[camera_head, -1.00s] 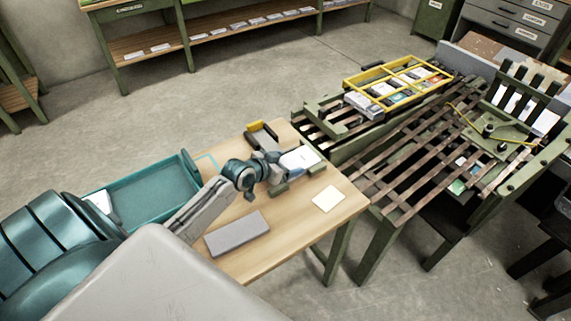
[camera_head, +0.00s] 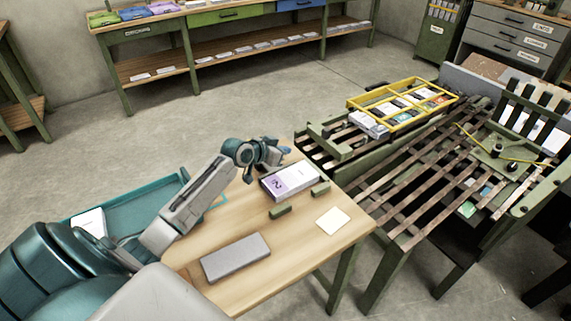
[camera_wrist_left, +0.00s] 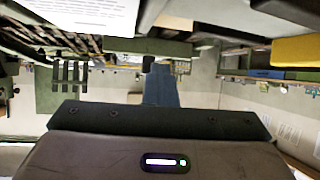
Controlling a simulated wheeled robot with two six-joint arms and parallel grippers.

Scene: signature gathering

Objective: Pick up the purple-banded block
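The purple-banded block (camera_head: 290,182) is a pale, flat block with a purple band and a "2" at its left end. It lies on the wooden table (camera_head: 295,245) behind two small green stops. My left gripper (camera_head: 284,153) is just behind and above it, seemingly apart from it. Its fingers are small and partly hidden, so I cannot tell their opening. In the left wrist view, a white printed surface (camera_wrist_left: 80,14) crosses the upper left; I cannot tell what it belongs to. My right gripper is out of view.
A grey flat block (camera_head: 235,257) and a cream card (camera_head: 333,220) lie nearer on the table. A teal tray (camera_head: 140,205) is at the left. A slatted rack (camera_head: 430,170) with a yellow divided frame (camera_head: 400,103) stands to the right.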

